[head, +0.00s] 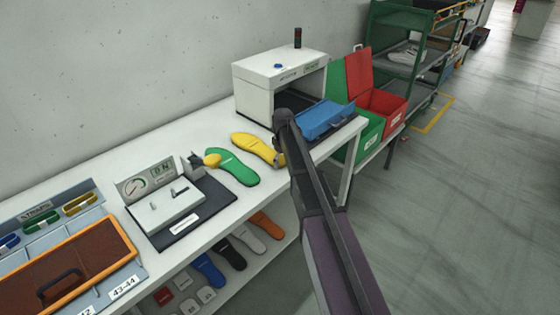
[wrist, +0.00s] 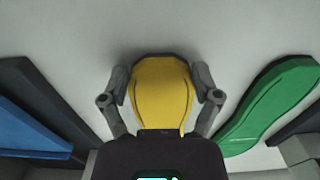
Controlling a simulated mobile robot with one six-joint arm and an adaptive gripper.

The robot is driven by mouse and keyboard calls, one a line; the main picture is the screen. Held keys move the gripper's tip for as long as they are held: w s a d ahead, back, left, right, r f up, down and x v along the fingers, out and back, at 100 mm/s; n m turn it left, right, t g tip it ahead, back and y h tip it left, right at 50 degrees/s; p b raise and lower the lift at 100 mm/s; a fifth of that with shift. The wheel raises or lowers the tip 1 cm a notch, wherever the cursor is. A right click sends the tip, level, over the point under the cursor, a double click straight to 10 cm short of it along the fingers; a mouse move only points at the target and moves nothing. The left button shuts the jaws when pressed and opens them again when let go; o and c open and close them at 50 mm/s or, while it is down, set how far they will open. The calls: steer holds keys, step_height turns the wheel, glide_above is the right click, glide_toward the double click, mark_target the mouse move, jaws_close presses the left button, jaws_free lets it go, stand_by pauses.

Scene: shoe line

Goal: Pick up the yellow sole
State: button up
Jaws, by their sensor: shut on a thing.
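The yellow sole (head: 257,149) lies on the white table, between the green sole and the blue tray. In the wrist view the yellow sole (wrist: 161,92) sits between the two fingers of my gripper (wrist: 162,88), one finger on each side. My gripper (head: 279,158) is shut on the sole at its near right end in the head view. Part of the sole is hidden by my arm in the head view and by the gripper body in the wrist view. I cannot tell whether the sole is clear of the table.
The green sole (head: 233,167) lies close on the left; the blue tray (head: 322,121) is close on the right. A white scanner box (head: 266,86) stands behind. A gauge device (head: 150,183) stands further left. Red (head: 382,103) and green (head: 368,137) bins stand beyond the table's right end.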

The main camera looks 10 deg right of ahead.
steer(key=shift+r+p, duration=1.6)
steer(key=shift+r, duration=0.1)
steer(key=s+r+p, duration=0.1)
steer(key=s, duration=1.5)
steer(key=shift+a, duration=0.4)
